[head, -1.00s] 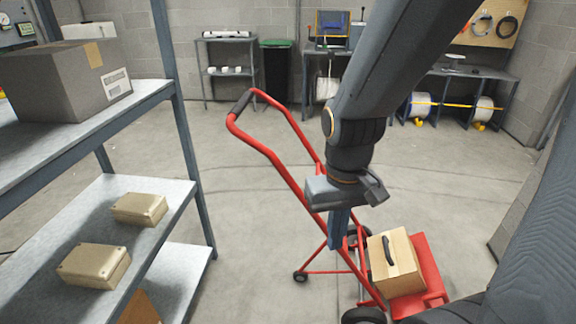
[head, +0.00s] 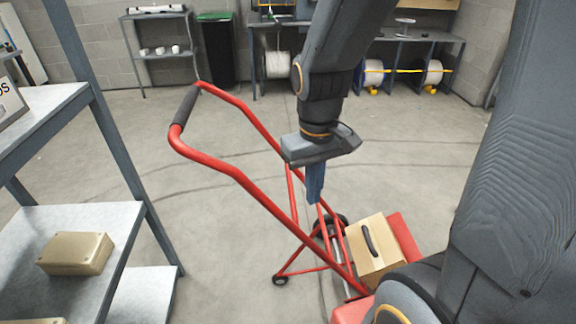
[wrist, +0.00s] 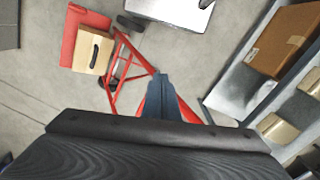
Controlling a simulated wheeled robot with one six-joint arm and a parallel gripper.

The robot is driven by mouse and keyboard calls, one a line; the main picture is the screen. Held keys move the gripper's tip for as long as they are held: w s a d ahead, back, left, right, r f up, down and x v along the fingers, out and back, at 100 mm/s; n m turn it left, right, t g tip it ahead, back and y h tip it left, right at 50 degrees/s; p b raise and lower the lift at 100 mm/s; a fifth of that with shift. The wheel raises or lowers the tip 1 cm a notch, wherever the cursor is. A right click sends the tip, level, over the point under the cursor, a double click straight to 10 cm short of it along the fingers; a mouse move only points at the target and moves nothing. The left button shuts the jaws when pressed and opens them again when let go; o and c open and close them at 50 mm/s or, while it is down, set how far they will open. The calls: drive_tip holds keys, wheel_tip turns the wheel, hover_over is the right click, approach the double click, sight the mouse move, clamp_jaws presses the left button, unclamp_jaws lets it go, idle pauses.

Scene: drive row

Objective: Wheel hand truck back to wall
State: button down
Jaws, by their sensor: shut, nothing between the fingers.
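The red hand truck (head: 240,181) stands on the floor, tilted back, its black-gripped handle (head: 185,106) up at the left. A cardboard box (head: 372,246) with a black handle strap rides on its red toe plate (head: 405,240). In the wrist view the frame (wrist: 122,75) and box (wrist: 92,51) show at upper left. My gripper (head: 315,186) points down over the middle of the frame, its fingers together and empty. It is apart from the handle grip; whether the fingers touch the frame bars I cannot tell. The fingertips also show in the wrist view (wrist: 160,88).
A metal shelf (head: 95,215) with a tan case (head: 75,254) stands close on the left. A back wall holds a small rack (head: 160,50), a dark bin (head: 217,50) and a workbench with cable reels (head: 373,73). Open floor lies between.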

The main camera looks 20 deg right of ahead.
drive_tip(key=w+a+f+n+h, duration=0.1)
drive_tip(key=w+a+f+n, duration=0.3)
drive_tip(key=w, duration=0.6)
drive_tip(key=w+d+f+n, duration=0.1)
drive_tip(key=w+n, duration=0.4)
drive_tip(key=w, duration=0.5)
drive_tip(key=w+a+f+n+h, duration=0.1)
drive_tip(key=w+a+f+n, duration=0.3)
drive_tip(key=w, duration=0.7)
drive_tip(key=s+d+f+n+p, duration=0.1)
drive_tip(key=d+f, duration=0.7)
drive_tip(key=f, duration=0.2)
drive_tip(key=shift+f+p, duration=0.15)
drive_tip(key=shift+p, duration=0.15)
drive_tip(key=shift+s, duration=0.1)
